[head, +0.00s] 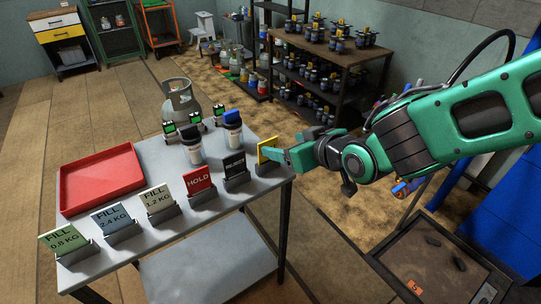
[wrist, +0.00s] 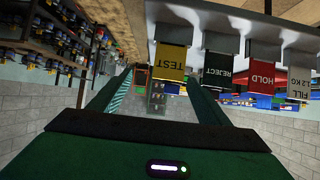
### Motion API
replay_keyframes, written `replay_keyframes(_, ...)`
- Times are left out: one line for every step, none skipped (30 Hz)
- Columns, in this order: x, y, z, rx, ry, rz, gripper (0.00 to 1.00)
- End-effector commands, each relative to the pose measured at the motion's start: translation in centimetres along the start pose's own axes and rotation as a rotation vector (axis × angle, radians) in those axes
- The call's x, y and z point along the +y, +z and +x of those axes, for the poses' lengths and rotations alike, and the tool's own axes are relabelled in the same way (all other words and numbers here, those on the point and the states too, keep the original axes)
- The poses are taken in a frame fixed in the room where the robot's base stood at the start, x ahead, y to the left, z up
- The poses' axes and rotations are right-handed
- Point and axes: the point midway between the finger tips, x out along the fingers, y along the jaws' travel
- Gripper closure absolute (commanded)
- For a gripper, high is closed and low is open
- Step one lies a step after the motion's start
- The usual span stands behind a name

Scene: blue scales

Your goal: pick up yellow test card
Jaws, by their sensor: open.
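The yellow test card (head: 266,146) stands upright in a small holder at the right end of a row of cards on the grey table. In the wrist view the yellow card (wrist: 171,62), marked TEST, appears between my two fingers, nearer the right one. My gripper (head: 281,155) is open and beside the card at the table's right edge; a finger covers part of the card in the head view. In the wrist view my gripper (wrist: 158,80) has nothing clamped in it. I cannot tell whether a finger touches the card.
The black reject card (head: 234,164) stands close to the left of the yellow one, then the red hold card (head: 199,180) and several fill cards. A red tray (head: 100,180) lies at the table's left.

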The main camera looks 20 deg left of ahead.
Motion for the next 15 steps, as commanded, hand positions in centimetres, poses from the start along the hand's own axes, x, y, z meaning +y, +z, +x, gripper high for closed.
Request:
replay_keyframes(-1.0, -0.3, 0.3, 0.015, -0.018, -0.003, 0.3)
replay_keyframes(-1.4, -0.4, 0.5, 0.021, -0.025, -0.005, 0.3)
replay_keyframes(-1.7, -0.6, 0.8, 0.027, -0.03, -0.006, 0.3)
replay_keyframes(-1.9, -0.7, 1.0, 0.03, -0.032, -0.006, 0.3)
replay_keyframes(-1.9, -0.7, 1.3, 0.031, -0.033, -0.006, 0.3)
replay_keyframes(-1.9, -0.7, 1.8, 0.03, -0.034, -0.005, 0.3)
replay_keyframes(-1.9, -0.7, 2.1, 0.031, -0.034, -0.005, 0.3)
replay_keyframes(-1.9, -0.7, 2.5, 0.03, -0.033, -0.005, 0.3)
replay_keyframes(-1.9, -0.7, 3.0, 0.029, -0.033, -0.005, 0.3)
replay_keyframes(-1.9, -0.7, 3.4, 0.029, -0.033, -0.005, 0.3)
replay_keyframes(-1.9, -0.7, 3.8, 0.029, -0.033, -0.005, 0.3)
replay_keyframes(-1.9, -0.8, 4.2, 0.03, -0.032, -0.005, 0.3)
replay_keyframes(-1.9, -0.7, 4.5, 0.03, -0.031, -0.006, 0.3)
replay_keyframes(-1.8, -0.7, 4.8, 0.029, -0.031, -0.006, 0.3)
replay_keyframes(-1.8, -0.7, 5.2, 0.03, -0.03, -0.006, 0.3)
